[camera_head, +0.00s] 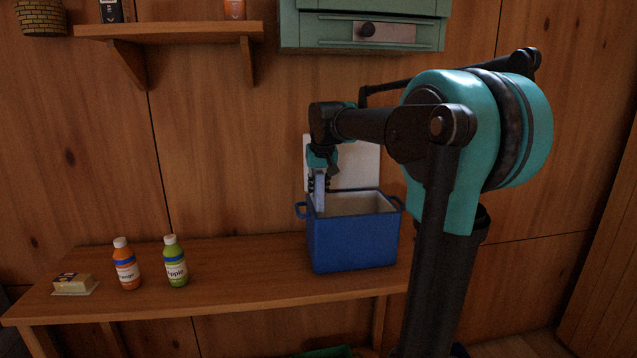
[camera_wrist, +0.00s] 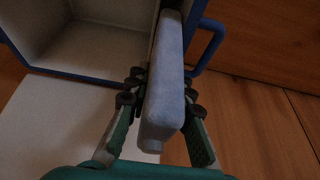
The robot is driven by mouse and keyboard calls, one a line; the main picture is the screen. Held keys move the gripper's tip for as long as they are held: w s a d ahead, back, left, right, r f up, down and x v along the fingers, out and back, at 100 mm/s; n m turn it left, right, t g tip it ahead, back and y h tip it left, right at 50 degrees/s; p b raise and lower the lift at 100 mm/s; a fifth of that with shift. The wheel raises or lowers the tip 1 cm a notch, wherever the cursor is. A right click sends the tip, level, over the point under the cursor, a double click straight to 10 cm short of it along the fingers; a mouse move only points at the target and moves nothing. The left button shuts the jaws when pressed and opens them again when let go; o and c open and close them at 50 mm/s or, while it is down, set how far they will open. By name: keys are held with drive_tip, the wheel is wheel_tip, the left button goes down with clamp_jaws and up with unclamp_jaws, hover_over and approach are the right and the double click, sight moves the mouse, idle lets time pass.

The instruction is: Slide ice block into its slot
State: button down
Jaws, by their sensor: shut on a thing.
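The ice block (camera_wrist: 164,100) is a pale blue-grey slab with rounded edges and a small nub at its near end. In the head view the ice block (camera_head: 320,192) hangs upright at the left end of the blue cooler (camera_head: 355,240). My gripper (camera_head: 319,175) is shut on it from above; in the wrist view the gripper's fingers (camera_wrist: 163,84) press its two sides. The block's far end reaches between the cooler's inner partition and the wall by the handle, apparently into the narrow slot. The block hides the slot, so its depth there is unclear.
The cooler's white lid (camera_head: 358,163) stands open at the back. Its main compartment (camera_wrist: 95,40) looks empty. An orange bottle (camera_head: 127,265), a green bottle (camera_head: 175,262) and a butter dish (camera_head: 74,284) stand left on the wooden table (camera_head: 240,285). Free tabletop lies between bottles and cooler.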

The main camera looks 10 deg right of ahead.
sight(321, 174)
drive_tip(key=shift+f, duration=0.45)
drive_tip(key=shift+f, duration=0.85)
idle(1.1)
drive_tip(key=c, duration=1.3)
unclamp_jaws()
drive_tip(key=shift+o, duration=0.2)
drive_tip(key=v, duration=1.2)
